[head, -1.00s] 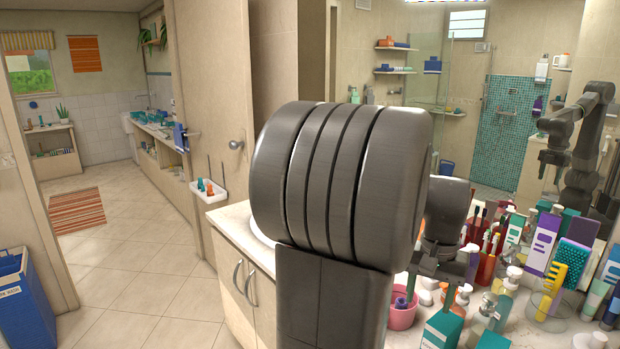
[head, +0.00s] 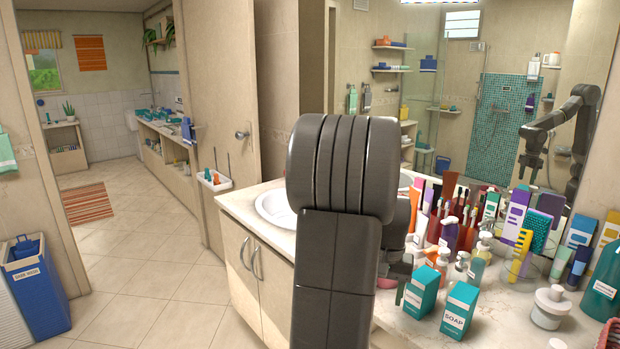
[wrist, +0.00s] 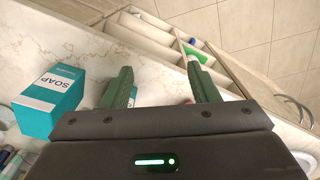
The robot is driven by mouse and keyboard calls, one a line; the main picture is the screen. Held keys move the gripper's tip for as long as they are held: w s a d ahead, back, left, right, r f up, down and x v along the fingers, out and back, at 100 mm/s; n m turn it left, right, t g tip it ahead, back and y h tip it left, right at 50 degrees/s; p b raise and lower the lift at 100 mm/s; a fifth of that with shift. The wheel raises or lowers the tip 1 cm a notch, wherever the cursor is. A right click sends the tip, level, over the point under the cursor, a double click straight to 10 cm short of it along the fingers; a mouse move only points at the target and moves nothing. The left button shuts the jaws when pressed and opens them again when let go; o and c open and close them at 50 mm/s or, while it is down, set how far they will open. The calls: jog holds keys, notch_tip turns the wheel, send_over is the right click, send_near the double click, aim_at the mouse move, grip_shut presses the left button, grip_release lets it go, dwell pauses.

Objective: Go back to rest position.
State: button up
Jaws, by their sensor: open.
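My gripper (wrist: 160,78) is open in the wrist view, with its two green fingers spread apart and nothing between them. It hangs over the counter's front edge, with the marble top and a cabinet front below. In the head view my dark arm stands upright in the middle and hides most of the gripper. A teal soap box (wrist: 52,103) lies to the left of the fingers in the wrist view, apart from them. In the head view a teal soap box (head: 459,309) stands at the counter's front, beside another teal box (head: 421,292).
The marble counter (head: 392,324) is crowded on the right with bottles, brushes and boxes. A white pump jar (head: 550,306) stands near its front. The sink (head: 273,207) is left of my arm. A blue bin (head: 38,294) stands far left. The tiled floor (head: 140,290) between is clear.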

jog(key=shift+n, duration=0.4)
jog(key=shift+w+a+f, duration=0.65)
jog(key=shift+a+f, duration=0.1)
jog(key=shift+f, duration=0.1)
jog(key=shift+w+a+f, duration=0.6)
jog(key=shift+a+f, duration=0.1)
jog(key=shift+f, duration=0.15)
